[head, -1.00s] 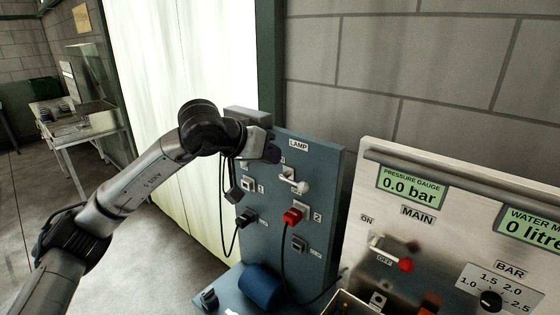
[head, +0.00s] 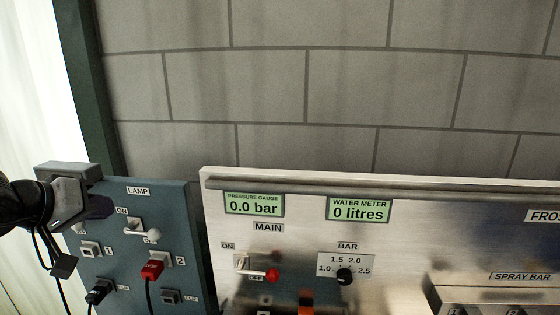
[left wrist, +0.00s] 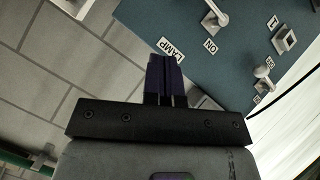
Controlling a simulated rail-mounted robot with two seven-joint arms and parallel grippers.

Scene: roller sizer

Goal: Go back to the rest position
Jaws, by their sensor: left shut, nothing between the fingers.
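My left gripper (head: 100,207) is at the left edge of the head view, in front of the upper left of the blue lamp panel (head: 190,222). Its dark fingers (left wrist: 165,78) are together and empty in the left wrist view. The lamp lever with a white knob (head: 153,235) is just right of and below the gripper, apart from it. In the left wrist view the lamp panel (left wrist: 180,22) lies beyond the fingertips. My right gripper is not in view.
A metal control panel (head: 300,205) with a pressure gauge (head: 254,205) and water meter (head: 359,210) stands right of the lamp panel. A red plug (head: 151,268) and a black plug (head: 98,292) are on the lamp panel. A block wall (head: 300,80) is behind.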

